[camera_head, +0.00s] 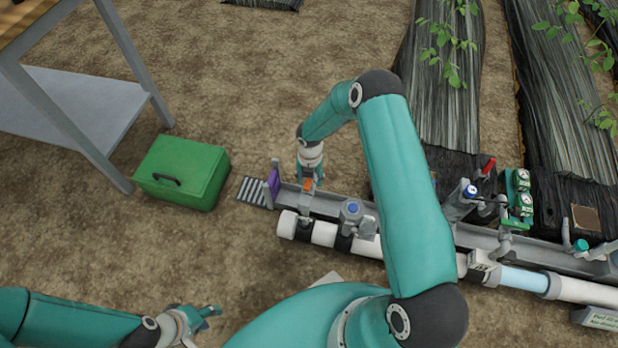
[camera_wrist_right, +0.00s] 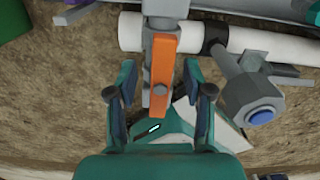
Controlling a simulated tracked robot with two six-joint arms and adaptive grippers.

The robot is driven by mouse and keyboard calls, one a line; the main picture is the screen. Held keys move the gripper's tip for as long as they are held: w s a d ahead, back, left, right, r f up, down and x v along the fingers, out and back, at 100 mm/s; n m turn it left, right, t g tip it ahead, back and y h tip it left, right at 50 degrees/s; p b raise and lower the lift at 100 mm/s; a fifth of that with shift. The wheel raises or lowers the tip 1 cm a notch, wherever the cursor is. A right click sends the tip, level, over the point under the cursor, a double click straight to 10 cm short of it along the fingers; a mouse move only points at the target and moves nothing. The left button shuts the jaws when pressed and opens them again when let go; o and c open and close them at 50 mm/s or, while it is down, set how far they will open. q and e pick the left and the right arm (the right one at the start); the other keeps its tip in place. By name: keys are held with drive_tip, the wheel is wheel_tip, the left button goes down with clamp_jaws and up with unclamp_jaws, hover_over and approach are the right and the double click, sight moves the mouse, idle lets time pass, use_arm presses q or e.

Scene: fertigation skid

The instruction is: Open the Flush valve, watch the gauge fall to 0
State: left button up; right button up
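An orange lever (camera_head: 308,185) sits at the left end of the skid, on a grey fitting by the white pipe. In the right wrist view the orange lever (camera_wrist_right: 162,72) points across the white pipe (camera_wrist_right: 130,32), in line with the grey fitting. I read no Flush label. My right gripper (camera_head: 307,186) is over this lever. In its wrist view the gripper (camera_wrist_right: 160,100) is open, with the lever between its fingers and gaps on both sides. My left gripper (camera_head: 207,318) is at the lower left, away from the skid. Round dials (camera_head: 523,190) stand farther right; their readings are too small.
A blue-capped grey fitting (camera_head: 353,209) is just right of the lever. A green box (camera_head: 182,172) stands on bare soil. A red handle (camera_head: 488,166) is farther right.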

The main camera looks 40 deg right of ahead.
wheel_tip(320, 180, up, 10)
drive_tip(key=p, duration=0.7)
drive_tip(key=shift+r, duration=0.1)
